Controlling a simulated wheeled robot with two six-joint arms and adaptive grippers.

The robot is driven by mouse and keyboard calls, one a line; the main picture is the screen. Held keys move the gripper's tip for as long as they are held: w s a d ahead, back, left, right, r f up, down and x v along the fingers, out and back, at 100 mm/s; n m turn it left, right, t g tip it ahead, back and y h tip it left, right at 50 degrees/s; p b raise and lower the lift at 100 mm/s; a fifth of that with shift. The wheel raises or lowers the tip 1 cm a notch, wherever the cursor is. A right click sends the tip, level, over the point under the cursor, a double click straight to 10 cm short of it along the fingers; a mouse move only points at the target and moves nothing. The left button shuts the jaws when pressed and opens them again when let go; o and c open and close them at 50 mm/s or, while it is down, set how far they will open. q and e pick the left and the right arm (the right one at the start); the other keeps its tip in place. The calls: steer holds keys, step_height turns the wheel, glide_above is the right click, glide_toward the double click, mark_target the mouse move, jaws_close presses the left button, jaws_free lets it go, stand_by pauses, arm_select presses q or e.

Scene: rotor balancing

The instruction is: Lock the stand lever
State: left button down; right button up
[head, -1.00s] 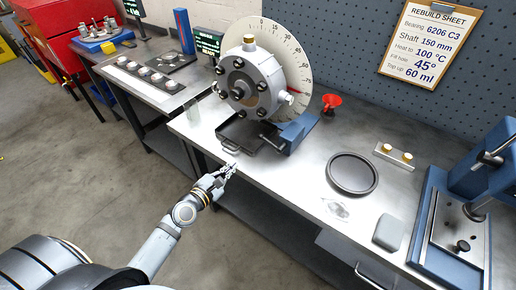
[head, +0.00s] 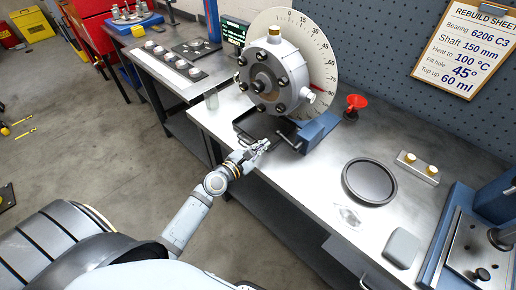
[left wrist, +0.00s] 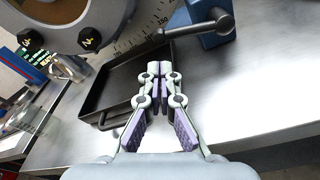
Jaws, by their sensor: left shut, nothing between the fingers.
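The round grey housing (head: 271,82) sits on a blue stand (head: 316,131) in front of a graduated dial. The stand lever (head: 289,140) is a dark bar low at the stand's front; in the left wrist view the lever (left wrist: 192,29) points left from its pivot on the blue stand (left wrist: 197,9). My left gripper (head: 265,144) is at the bench's front edge, by the black tray and left of the lever. In the left wrist view its fingers (left wrist: 160,68) are together and empty, in front of the tray, apart from the lever. My right gripper is out of view.
A black tray (left wrist: 112,78) lies under the housing, its handle toward the front. A black round dish (head: 369,181) lies farther right. The bench between them is clear.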

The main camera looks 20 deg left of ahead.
arm_select(q)
steer(key=x, duration=0.5)
steer(key=shift+w, duration=0.1)
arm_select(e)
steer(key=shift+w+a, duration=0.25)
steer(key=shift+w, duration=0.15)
arm_select(q)
steer(key=shift+w, duration=0.1)
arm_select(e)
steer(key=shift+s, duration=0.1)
